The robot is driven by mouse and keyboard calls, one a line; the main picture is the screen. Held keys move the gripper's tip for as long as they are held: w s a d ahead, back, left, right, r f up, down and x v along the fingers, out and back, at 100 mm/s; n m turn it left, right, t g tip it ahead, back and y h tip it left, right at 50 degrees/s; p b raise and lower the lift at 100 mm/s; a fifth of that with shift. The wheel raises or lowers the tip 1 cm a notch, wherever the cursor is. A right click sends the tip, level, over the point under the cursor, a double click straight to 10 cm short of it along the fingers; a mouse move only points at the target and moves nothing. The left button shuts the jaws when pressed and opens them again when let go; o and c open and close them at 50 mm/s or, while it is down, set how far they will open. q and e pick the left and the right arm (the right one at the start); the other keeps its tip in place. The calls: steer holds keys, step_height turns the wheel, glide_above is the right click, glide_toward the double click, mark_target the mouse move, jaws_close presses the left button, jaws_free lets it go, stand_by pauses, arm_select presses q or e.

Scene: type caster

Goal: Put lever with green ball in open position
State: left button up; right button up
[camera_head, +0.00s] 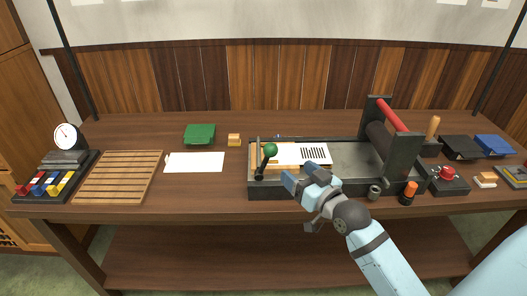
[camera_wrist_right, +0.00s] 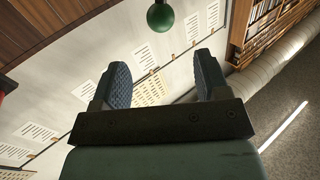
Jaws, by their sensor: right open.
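The lever with the green ball (camera_head: 270,150) stands at the left front of the black press bed (camera_head: 350,183). Its dark arm (camera_head: 263,167) rises from the bed's front edge and leans slightly right toward the ball. My right gripper (camera_head: 305,174) is open and empty, just right of the lever and a little below the ball in the head view. In the right wrist view the green ball (camera_wrist_right: 160,16) shows at the top, beyond the open fingers (camera_wrist_right: 155,80) and between their lines; it is apart from them. My left gripper is not in view.
A roller frame with a red handle (camera_head: 390,115) stands on the bed's right part. A white printed sheet (camera_head: 315,153) lies on the bed. A wooden slatted rack (camera_head: 118,177) and white paper (camera_head: 195,162) lie left.

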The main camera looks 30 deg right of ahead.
mark_target(275, 154)
steer(key=w, duration=1.1)
steer(key=shift+a, duration=0.2)
steer(key=shift+w, duration=0.45)
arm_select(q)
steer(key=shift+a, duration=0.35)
